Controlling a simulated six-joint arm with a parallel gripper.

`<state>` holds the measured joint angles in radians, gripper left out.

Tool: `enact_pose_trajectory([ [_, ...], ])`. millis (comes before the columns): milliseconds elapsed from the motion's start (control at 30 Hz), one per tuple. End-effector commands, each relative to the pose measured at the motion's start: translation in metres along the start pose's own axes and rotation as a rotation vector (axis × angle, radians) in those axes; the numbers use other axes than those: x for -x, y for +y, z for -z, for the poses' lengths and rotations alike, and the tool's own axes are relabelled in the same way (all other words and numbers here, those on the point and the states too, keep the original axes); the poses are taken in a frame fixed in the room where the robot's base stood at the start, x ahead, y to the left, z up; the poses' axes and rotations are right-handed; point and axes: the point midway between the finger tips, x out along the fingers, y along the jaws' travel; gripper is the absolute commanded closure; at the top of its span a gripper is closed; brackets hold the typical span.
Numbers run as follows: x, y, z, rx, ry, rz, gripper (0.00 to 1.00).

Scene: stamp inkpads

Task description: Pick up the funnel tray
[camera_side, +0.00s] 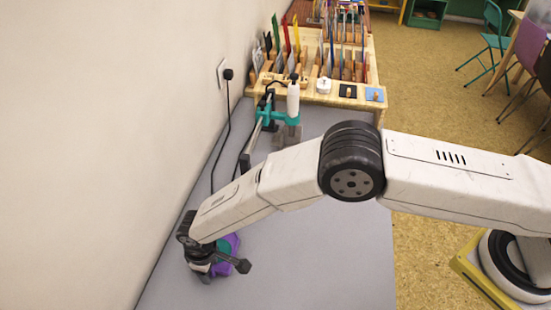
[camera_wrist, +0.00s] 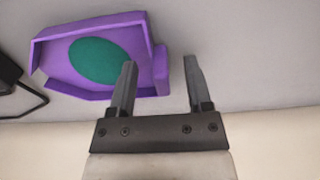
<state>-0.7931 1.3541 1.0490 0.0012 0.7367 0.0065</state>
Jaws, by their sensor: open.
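The funnel tray (camera_wrist: 48,52) is a purple, angular, shallow tray with a green oval (camera_wrist: 95,60) on its floor. It fills the upper left of the wrist view, and a short purple block (camera_wrist: 161,72) juts from its right end. In the side view, the tray (camera_side: 233,242) lies on the grey tabletop, partly hidden by my gripper. My gripper (camera_wrist: 161,60) is open and empty. In the wrist view, its left finger overlaps the tray's right end, and the block shows between the fingers. I cannot tell whether they touch.
A white wall (camera_side: 130,100) runs close along the left of the grey tabletop (camera_side: 340,250). A teal-and-grey stand (camera_side: 285,120) and a wooden rack (camera_side: 315,95) with several upright tools are at the back. A black cable (camera_side: 228,130) hangs from a wall socket. The tabletop's right front is clear.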

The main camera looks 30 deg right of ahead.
Motion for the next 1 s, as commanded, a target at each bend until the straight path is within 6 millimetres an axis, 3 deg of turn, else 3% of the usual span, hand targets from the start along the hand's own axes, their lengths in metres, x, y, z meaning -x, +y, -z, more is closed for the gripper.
enact_pose_trajectory([
  [333,0.0003,0.0000,0.0000,0.000,0.000,0.000,0.39],
  [500,0.0004,0.0000,0.0000,0.000,0.000,0.000,0.93],
  [533,0.0004,0.0000,0.0000,0.000,0.000,0.000,1.00],
  [1000,0.0035,0.0000,0.0003,0.000,0.000,0.000,1.00],
])
